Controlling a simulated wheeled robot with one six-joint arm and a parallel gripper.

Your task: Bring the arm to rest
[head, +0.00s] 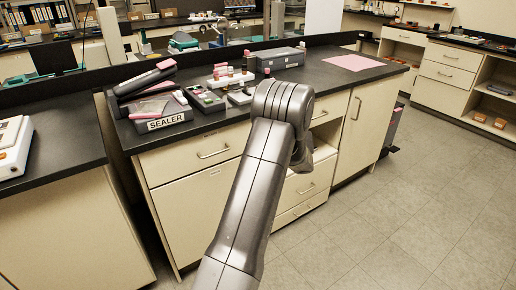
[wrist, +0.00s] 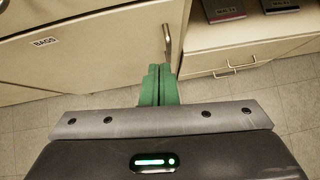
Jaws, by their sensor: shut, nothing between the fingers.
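My arm (head: 252,190) rises from the bottom of the head view and bends at its elbow in front of the bench. Its far end is hidden behind the elbow, so my gripper does not show in the head view. In the wrist view my gripper (wrist: 160,72) has its green fingers together, with nothing between them. The fingers point toward cream cabinet fronts, close to a vertical metal handle (wrist: 167,40). I cannot tell whether they touch it.
A cream cabinet bench (head: 200,185) with a dark top stands ahead, bearing a sealer (head: 165,115), small trays and a pink sheet (head: 353,62). Another bench (head: 60,215) is at left. Grey tiled floor (head: 420,200) is clear at right. A door labelled BAGS (wrist: 70,60) shows in the wrist view.

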